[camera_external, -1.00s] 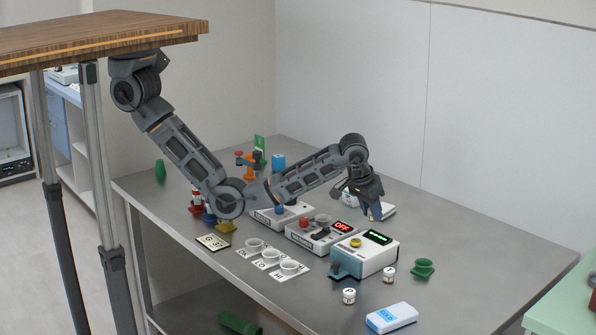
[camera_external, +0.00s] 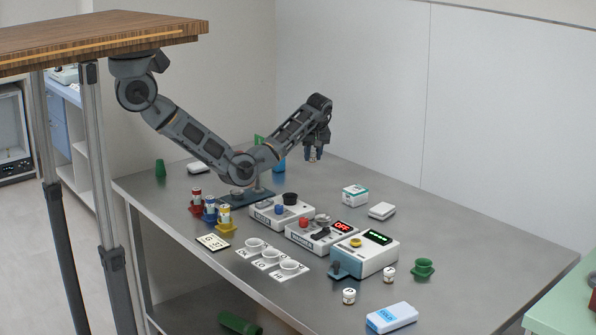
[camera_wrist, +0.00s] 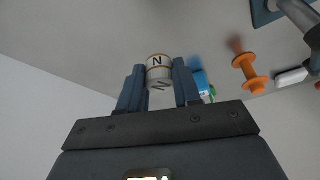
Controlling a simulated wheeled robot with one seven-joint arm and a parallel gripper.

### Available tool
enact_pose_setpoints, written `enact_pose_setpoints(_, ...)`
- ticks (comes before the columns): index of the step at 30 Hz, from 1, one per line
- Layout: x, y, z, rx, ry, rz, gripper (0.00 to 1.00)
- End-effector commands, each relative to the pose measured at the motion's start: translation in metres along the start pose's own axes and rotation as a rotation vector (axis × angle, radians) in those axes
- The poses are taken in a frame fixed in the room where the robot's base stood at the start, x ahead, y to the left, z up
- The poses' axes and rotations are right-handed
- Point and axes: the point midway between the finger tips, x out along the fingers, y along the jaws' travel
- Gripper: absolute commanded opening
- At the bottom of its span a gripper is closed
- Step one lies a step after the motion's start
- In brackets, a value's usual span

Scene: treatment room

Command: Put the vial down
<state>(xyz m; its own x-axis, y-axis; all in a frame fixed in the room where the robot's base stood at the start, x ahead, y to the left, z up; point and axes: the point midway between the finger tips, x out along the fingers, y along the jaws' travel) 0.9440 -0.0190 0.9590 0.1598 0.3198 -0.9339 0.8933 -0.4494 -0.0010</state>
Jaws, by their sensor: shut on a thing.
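My gripper (camera_external: 313,153) is raised above the back of the grey table, pointing down. In the wrist view its two blue-grey fingers (camera_wrist: 157,84) are shut on a small white vial (camera_wrist: 158,62) with a black N on it. The held vial is too small to make out in the outside view. Two similar white vials stand on the table near the front right, one (camera_external: 349,296) nearer the front edge and the other (camera_external: 389,274) beside the display box.
Boxes with displays (camera_external: 364,258) and an OFF panel (camera_external: 342,228) fill the middle. White cups (camera_external: 289,266) stand on labelled cards at the front. The back right is clear.

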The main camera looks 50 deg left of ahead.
Motion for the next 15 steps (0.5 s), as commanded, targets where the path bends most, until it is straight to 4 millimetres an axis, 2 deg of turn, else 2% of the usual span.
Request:
enact_pose_setpoints(1, 0.009, -0.014, -0.024, -0.061, 0.000, -0.023, 0.04)
enact_pose_setpoints(6, 0.035, -0.060, -0.089, -0.251, 0.004, -0.098, 0.04)
enact_pose_setpoints(12, 0.062, -0.126, -0.157, -0.477, 0.010, -0.188, 0.04)
enact_pose_setpoints(15, 0.073, -0.160, -0.185, -0.581, 0.015, -0.229, 0.04)
